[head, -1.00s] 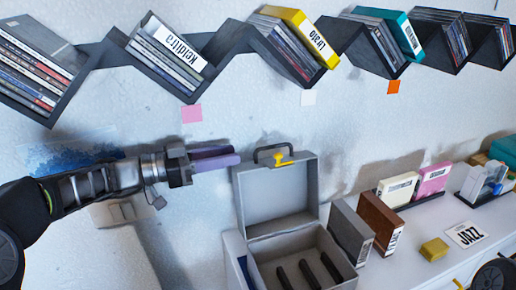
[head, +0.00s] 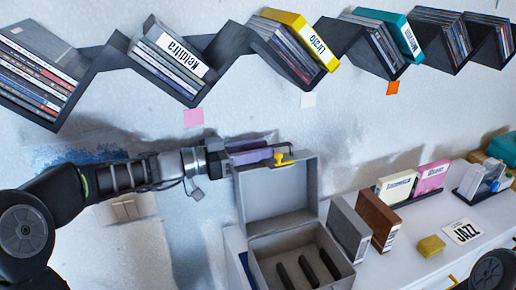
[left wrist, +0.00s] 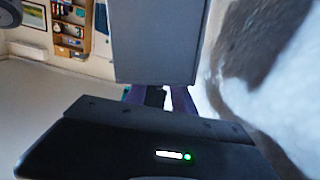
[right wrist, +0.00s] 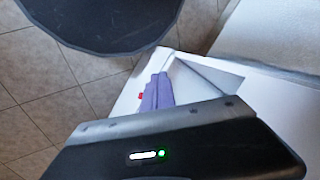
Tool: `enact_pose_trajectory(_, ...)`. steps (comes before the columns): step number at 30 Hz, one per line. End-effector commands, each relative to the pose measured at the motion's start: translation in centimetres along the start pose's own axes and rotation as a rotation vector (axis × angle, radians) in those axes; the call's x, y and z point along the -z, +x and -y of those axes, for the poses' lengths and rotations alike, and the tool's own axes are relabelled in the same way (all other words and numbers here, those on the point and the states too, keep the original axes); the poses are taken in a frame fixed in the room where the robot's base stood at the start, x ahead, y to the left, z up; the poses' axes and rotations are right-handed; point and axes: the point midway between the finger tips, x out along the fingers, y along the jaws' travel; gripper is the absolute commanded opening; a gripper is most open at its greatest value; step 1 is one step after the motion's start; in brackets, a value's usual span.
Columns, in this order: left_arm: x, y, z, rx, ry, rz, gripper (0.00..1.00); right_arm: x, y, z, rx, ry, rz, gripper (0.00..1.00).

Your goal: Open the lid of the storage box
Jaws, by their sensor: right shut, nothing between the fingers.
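The grey storage box (head: 262,250) stands on the white surface with its lid (head: 270,195) raised upright. Several dark dividers show inside. A black handle and yellow latch (head: 283,158) are at the lid's top edge. My left gripper (head: 250,151) is at the lid's top left, its purple fingers partly hidden by the lid. In the left wrist view the fingers (left wrist: 157,98) are apart, with the grey lid (left wrist: 155,42) just beyond them; contact is unclear. My right gripper (right wrist: 157,92) is shut and empty in the right wrist view, away from the box.
Grey and brown cases (head: 378,219) stand right of the box. A yellow block (head: 431,246) and a JAZZ card (head: 466,232) lie farther right. A zigzag disc shelf (head: 222,75) runs along the wall above. The wall between shelf and box is mostly clear.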

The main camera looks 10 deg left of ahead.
Motion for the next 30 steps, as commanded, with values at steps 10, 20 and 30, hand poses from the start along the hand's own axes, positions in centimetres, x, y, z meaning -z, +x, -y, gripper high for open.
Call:
enact_pose_trajectory(10,0.01,-0.03,0.00,0.000,0.000,0.000,0.02,0.00,0.00,0.00,0.000,0.000,0.000,0.00)
enact_pose_trajectory(20,0.02,-0.05,0.01,0.000,0.000,0.000,0.00,0.00,0.00,0.00,0.000,0.000,0.000,0.00)
enact_pose_trajectory(30,0.03,-0.05,0.02,0.000,0.001,0.000,0.00,0.00,0.00,0.00,0.000,0.000,0.000,0.00)
